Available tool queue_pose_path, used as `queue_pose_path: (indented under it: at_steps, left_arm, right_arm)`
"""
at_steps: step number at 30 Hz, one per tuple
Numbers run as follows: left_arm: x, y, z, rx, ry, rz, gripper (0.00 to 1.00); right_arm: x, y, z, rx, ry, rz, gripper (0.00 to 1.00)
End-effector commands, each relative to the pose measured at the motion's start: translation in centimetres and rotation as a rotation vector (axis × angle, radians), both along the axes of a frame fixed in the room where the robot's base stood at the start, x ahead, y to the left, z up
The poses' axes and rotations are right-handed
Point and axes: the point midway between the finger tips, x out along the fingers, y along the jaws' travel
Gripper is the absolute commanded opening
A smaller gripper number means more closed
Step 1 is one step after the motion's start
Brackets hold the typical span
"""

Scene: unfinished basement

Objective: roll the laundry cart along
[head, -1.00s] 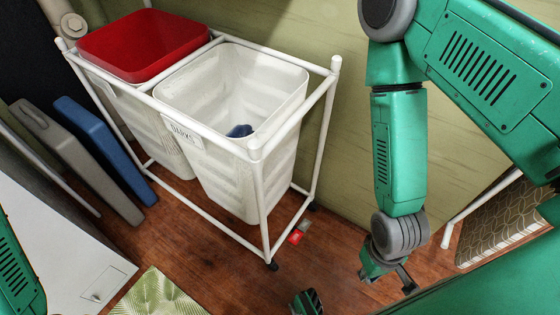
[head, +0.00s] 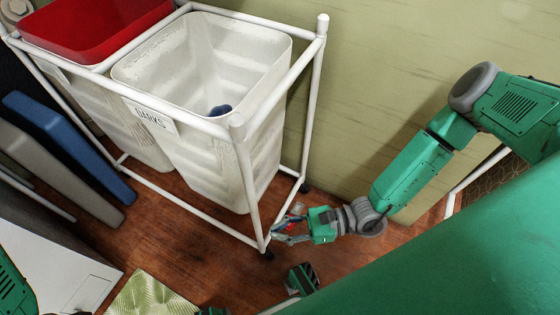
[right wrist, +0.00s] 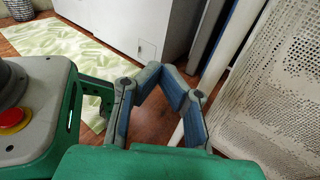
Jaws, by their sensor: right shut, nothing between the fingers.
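The laundry cart (head: 322,85) is a white tube frame on small black casters. It holds a red-topped bin (head: 90,25) at left and a white bin (head: 150,85) labelled DARKS at right, with a dark blue item (head: 220,110) inside. My right gripper (head: 277,232) is low beside the cart's near corner post, just above the caster. In the right wrist view its fingers (right wrist: 178,82) are shut with nothing between them. A white post (right wrist: 222,65) and the perforated bin wall (right wrist: 285,80) are just right of them; contact is unclear.
A wall (head: 400,60) stands behind the cart. Blue and grey panels (head: 70,145) and a white cabinet (head: 45,255) stand left. A leaf-patterned rug (head: 150,295) lies in front. Wooden floor (head: 205,260) is bare in front.

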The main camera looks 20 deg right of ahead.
Motion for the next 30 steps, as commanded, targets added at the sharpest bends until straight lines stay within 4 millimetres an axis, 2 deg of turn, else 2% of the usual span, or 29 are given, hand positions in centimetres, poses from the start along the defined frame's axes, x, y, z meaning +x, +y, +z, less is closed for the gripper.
queue_pose_path:
  at_steps: [1,3,6,9,11,14,30]
  left_arm:
    - [0.0,0.0,-1.0,0.000,0.000,0.000,0.00]
    - [0.0,0.0,-1.4,0.000,0.000,0.000,0.00]
    - [0.0,0.0,-1.7,0.000,0.000,0.000,0.00]
    - [0.0,0.0,-1.8,0.000,0.000,0.000,0.00]
    - [0.0,0.0,-1.8,0.000,0.000,0.000,0.00]
    - [0.0,0.0,-2.0,0.000,-0.001,0.000,0.00]
    - [0.0,0.0,-5.2,0.000,0.000,0.000,0.00]
  right_arm:
    - [3.1,-3.6,-1.6,0.023,-0.010,-0.177,0.00]
    - [6.3,-7.9,-2.2,0.046,-0.040,-0.367,0.00]
    - [8.8,-12.6,-2.6,0.057,-0.082,-0.545,0.00]
    - [9.9,-15.0,-2.6,0.058,-0.109,-0.630,0.00]
    - [10.3,-15.4,-2.6,0.059,-0.114,-0.650,0.00]
    - [11.1,-15.0,-2.5,0.061,-0.117,-0.654,0.00]
    - [19.5,-8.9,-2.8,0.063,-0.115,-0.648,0.00]
